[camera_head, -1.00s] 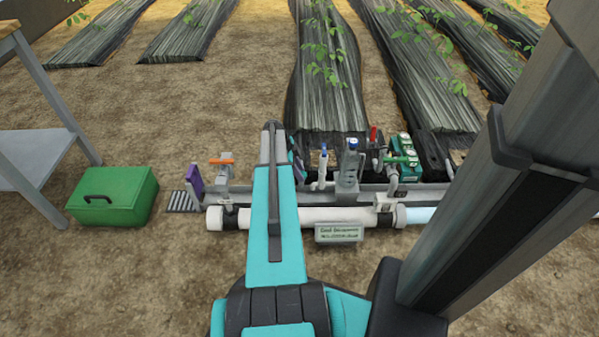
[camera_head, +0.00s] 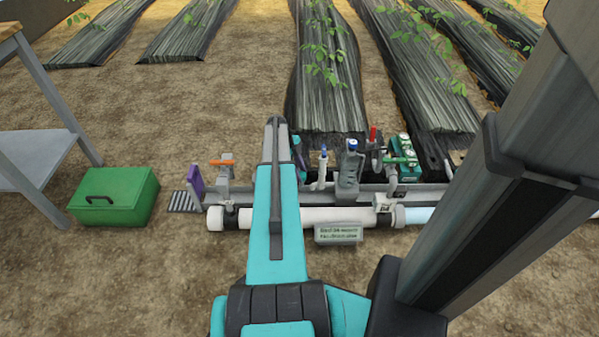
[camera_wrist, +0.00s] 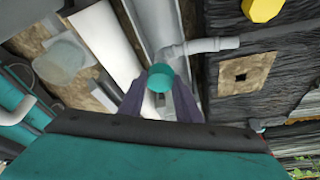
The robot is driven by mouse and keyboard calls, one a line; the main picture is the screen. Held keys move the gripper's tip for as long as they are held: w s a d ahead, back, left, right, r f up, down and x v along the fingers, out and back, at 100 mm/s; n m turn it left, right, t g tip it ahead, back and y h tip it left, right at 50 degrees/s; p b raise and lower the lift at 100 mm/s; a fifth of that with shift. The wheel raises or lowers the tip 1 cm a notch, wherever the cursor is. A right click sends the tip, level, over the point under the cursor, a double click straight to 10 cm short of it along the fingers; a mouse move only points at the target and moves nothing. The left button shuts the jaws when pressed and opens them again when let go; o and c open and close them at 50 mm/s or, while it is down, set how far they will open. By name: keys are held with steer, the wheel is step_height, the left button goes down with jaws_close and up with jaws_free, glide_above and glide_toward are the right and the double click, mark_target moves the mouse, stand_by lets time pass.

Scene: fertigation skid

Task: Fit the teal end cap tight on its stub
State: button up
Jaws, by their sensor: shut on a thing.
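The teal end cap (camera_wrist: 160,76) shows in the wrist view between the tips of my gripper (camera_wrist: 159,88), which is shut on it. A grey stub pipe (camera_wrist: 167,53) with an elbow lies just beyond the cap. Cap and pipe end overlap in the picture; I cannot tell whether the cap is on the stub or only in front of it. In the head view my arm hides the gripper, the cap and the stub.
A sign (camera_head: 338,233) hangs at the front. A green box (camera_head: 115,197) and a grey bench (camera_head: 35,155) stand left. Open soil lies in front.

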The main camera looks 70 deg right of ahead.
steer(key=m+y, duration=0.1)
steer(key=a+m+p, duration=0.1)
steer(key=m, duration=0.1)
steer(key=shift+s+f+y, duration=0.15)
steer(key=shift+s+y, duration=0.05)
steer(key=shift+y, duration=0.2)
jaws_close()
steer(key=shift+a+m, duration=0.15)
steer(key=shift+m, duration=0.25)
steer(key=shift+w+m+p, duration=0.1)
steer(key=shift+m+p, duration=0.3)
steer(key=shift+m, duration=0.1)
steer(key=shift+m+t+y+p, duration=0.35)
steer(key=shift+m+y, duration=0.15)
steer(key=shift+m, duration=0.2)
steer(key=shift+a, duration=0.1)
steer(key=o, duration=1.3)
jaws_free()
steer(key=shift+d, duration=0.25)
